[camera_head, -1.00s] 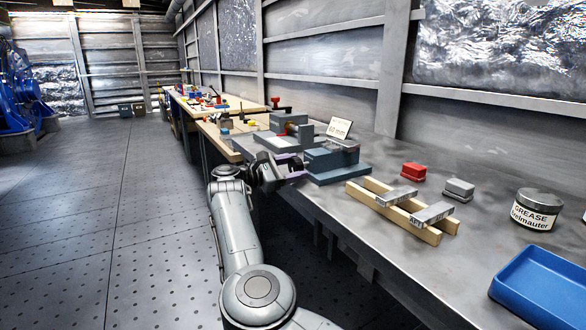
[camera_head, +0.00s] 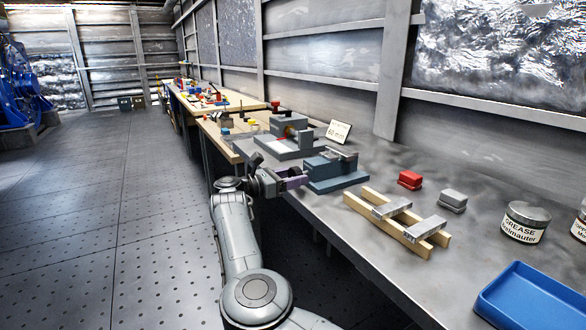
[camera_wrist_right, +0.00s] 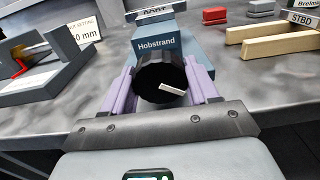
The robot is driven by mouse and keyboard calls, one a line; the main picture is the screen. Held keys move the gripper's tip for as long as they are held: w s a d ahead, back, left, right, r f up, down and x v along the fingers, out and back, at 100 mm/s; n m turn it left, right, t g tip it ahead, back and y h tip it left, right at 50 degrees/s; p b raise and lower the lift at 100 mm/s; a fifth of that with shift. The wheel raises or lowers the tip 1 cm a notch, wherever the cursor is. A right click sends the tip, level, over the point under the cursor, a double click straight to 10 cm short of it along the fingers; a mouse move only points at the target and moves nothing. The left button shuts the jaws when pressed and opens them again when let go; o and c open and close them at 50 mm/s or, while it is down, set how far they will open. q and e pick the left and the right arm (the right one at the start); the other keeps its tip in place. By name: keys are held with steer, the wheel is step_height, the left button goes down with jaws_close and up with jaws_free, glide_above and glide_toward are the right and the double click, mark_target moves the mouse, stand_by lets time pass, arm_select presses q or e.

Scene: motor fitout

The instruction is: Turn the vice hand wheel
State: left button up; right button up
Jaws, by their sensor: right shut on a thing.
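The blue-grey vice (camera_head: 335,175) stands near the bench's front edge, and its body marked "Hobstrand" (camera_wrist_right: 190,48) shows in the right wrist view. Its hand wheel (camera_wrist_right: 152,76) is a round black knob with a white index mark, which points right and slightly down. My right gripper (camera_head: 294,178) is at the front end of the vice. In the right wrist view its purple fingers (camera_wrist_right: 165,86) lie on both sides of the wheel, shut on it. The wheel is hidden by the gripper in the head view. My left gripper is not in view.
A second grey fixture (camera_head: 290,138) and a "60 mm" card (camera_head: 339,131) stand behind. Wooden rails (camera_head: 375,222) with grey blocks, a red block (camera_head: 410,180), a grease tin (camera_head: 525,222) and a blue tray (camera_head: 535,308) lie to the right.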

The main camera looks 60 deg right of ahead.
steer(key=n+p, duration=0.2)
steer(key=shift+r+n, duration=0.2)
steer(key=shift+n, duration=0.2)
steer(key=n+p, duration=0.2)
steer(key=n, duration=0.1)
steer(key=shift+n, duration=0.3)
steer(key=n+p, duration=0.2)
steer(key=n, duration=0.1)
steer(key=shift+n, duration=0.3)
steer(key=shift+o, duration=0.3)
steer(key=shift+w+n+p, duration=0.1)
steer(key=shift+n+p, duration=0.45)
steer(key=shift+n, duration=0.35)
steer(key=shift+w+d, duration=0.1)
steer(key=shift+f, duration=0.1)
